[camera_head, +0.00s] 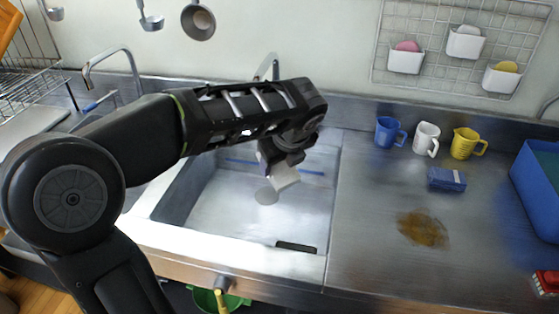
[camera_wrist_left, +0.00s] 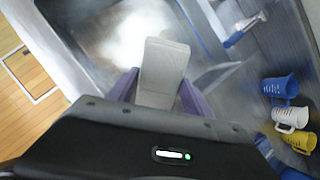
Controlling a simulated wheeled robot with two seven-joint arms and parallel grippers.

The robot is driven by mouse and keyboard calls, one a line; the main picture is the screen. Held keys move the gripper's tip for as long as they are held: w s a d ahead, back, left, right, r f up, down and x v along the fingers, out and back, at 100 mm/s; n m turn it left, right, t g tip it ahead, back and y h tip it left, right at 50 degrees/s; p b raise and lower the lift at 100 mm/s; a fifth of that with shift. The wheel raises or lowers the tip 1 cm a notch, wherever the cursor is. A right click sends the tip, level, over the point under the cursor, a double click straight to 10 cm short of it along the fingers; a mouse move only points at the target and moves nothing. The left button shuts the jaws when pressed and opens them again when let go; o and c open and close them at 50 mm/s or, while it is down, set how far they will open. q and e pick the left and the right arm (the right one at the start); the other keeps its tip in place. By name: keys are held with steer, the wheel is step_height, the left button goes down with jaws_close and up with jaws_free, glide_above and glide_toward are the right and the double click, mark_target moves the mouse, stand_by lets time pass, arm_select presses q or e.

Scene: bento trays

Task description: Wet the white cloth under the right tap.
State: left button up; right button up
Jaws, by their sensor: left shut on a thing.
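My left gripper (camera_head: 284,160) hangs over the sink basin (camera_head: 228,212), shut on the white cloth (camera_head: 285,177). In the left wrist view the cloth (camera_wrist_left: 164,68) is a pale, folded piece sticking out between the two purple fingers of the gripper (camera_wrist_left: 160,90). The right tap (camera_head: 267,66) stands at the back of the sink; only the top of its curved spout shows, the rest is behind my left arm. I see no clear stream of water in the head view. The cloth is above the basin floor. My right gripper is not in view.
A left tap (camera_head: 112,58) stands further left. A blue mug (camera_head: 386,132), white mug (camera_head: 426,138) and yellow mug (camera_head: 463,142) line the counter's back. A blue sponge (camera_head: 446,180), a brown stain (camera_head: 423,228) and a blue bin (camera_head: 535,190) are at the right.

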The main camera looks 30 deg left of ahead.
arm_select(q)
steer(key=shift+a, duration=0.1)
steer(key=shift+a, duration=0.1)
steer(key=shift+w+a+f, duration=0.2)
steer(key=shift+w+a, duration=0.4)
steer(key=w+a+f+p, duration=0.2)
steer(key=w+a+p, duration=0.1)
steer(key=w+a, duration=0.5)
steer(key=shift+a+f, duration=0.2)
steer(key=shift+a, duration=0.3)
steer(key=shift+d, duration=0.1)
stand_by(0.4)
steer(key=s+d+b, duration=0.2)
steer(key=s+d, duration=0.3)
steer(key=shift+s+d, duration=0.15)
steer(key=shift+d, duration=0.25)
